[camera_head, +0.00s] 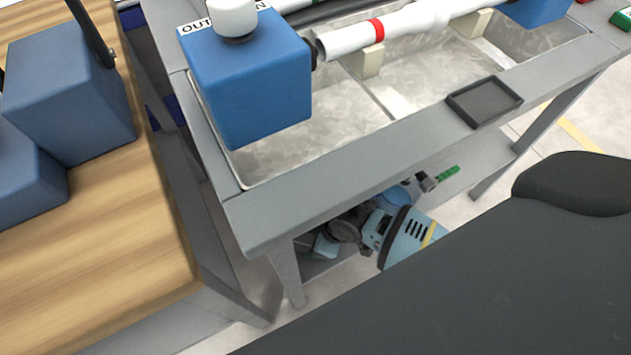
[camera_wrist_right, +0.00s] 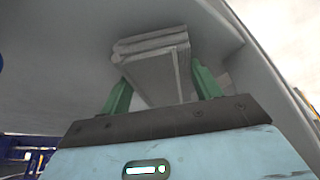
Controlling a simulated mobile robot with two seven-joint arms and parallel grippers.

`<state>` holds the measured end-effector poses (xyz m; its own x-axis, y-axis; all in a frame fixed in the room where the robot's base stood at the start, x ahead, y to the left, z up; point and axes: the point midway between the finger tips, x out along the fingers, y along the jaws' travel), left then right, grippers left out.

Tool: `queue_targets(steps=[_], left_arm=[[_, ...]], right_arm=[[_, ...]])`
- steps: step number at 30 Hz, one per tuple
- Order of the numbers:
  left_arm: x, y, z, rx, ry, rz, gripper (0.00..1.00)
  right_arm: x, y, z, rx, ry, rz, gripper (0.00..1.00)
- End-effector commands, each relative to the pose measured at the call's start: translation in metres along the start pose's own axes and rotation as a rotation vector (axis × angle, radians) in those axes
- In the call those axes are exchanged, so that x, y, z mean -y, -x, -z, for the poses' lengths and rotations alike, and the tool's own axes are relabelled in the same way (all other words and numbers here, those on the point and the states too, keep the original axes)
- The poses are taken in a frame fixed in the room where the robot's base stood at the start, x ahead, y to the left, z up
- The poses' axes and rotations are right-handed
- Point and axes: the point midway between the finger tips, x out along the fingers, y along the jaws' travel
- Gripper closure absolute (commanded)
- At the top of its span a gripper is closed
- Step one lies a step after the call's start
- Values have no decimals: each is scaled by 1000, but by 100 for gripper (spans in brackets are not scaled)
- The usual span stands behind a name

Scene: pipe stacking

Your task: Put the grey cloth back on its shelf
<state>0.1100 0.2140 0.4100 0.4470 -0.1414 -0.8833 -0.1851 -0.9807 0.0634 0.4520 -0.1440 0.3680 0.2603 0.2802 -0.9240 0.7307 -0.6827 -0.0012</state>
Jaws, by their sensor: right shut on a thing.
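The grey cloth (camera_wrist_right: 155,47) is a folded, layered bundle in the right wrist view. It sits between the two green fingers of my right gripper (camera_wrist_right: 163,84), which is shut on it. A pale grey surface lies behind and above the cloth; I cannot tell whether they touch. In the head view my right arm reaches in below the front edge of the grey bench (camera_head: 370,165). The bench hides part of the arm, and I cannot make out the cloth there. The lower shelf (camera_head: 478,166) shows in part under the bench. My left gripper is not in view.
The bench holds a sunken basin (camera_head: 430,75), a blue box (camera_head: 250,85), a white pipe with a red band (camera_head: 345,38) and a small dark tray (camera_head: 484,101). A wooden table (camera_head: 130,220) with blue-grey blocks stands left. A bench leg (camera_head: 285,275) stands near my arm.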

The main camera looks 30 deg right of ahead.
Motion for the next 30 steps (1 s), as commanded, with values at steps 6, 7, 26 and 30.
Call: queue_targets(steps=[6, 7, 26, 30], left_arm=[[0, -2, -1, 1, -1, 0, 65], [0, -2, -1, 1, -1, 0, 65], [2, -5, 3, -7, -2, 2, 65], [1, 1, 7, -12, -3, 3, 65]], right_arm=[[0, -2, 0, -2, 1, -2, 58], [-1, -2, 0, -2, 1, -2, 58], [0, -4, -1, -2, 1, -2, 15], [-1, 9, 0, -2, 1, -4, 15]])
